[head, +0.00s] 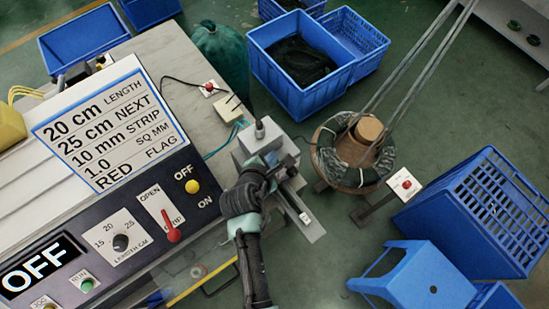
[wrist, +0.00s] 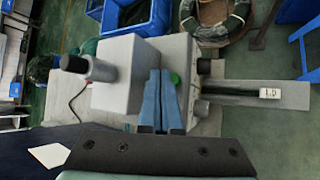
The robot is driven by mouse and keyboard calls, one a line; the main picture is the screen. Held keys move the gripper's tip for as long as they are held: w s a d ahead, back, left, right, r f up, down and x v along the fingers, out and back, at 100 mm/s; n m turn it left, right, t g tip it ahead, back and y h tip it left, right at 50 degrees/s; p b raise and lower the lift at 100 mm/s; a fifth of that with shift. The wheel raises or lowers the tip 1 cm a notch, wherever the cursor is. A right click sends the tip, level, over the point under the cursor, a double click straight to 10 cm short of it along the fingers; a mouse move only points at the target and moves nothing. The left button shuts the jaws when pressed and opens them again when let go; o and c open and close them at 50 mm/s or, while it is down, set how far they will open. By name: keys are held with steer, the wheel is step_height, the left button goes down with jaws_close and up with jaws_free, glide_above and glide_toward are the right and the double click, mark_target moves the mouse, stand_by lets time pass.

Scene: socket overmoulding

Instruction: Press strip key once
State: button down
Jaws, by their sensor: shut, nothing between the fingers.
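A grey stripping machine (head: 262,140) stands at the table's right edge; its block (wrist: 120,75) fills the middle of the wrist view. A small round green key (wrist: 175,79) shows on it; no label on it is legible. My gripper (wrist: 160,72) is shut and empty, its two blue fingers side by side over the block. The green key shows just right of the fingertips, partly beside the right finger; I cannot tell whether they touch. In the head view my gripper (head: 280,165) is over the machine and hides the key.
A control panel (head: 110,240) at left shows OFF, with a red lever (head: 173,234) and yellow knob (head: 193,187). A slide (wrist: 245,95) with a 1.0 tag extends right from the machine. A cable reel (head: 350,165), blue crates (head: 300,65) and a blue stool (head: 415,275) stand beyond.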

steer(key=shift+f, duration=0.45)
steer(key=shift+f+b, duration=0.35)
steer(key=shift+f, duration=0.1)
stand_by(0.6)
stand_by(0.3)
steer(key=shift+r+p, duration=0.85)
steer(key=shift+p, duration=0.15)
step_height(320, 180, up, 5)
steer(key=p, duration=0.5)
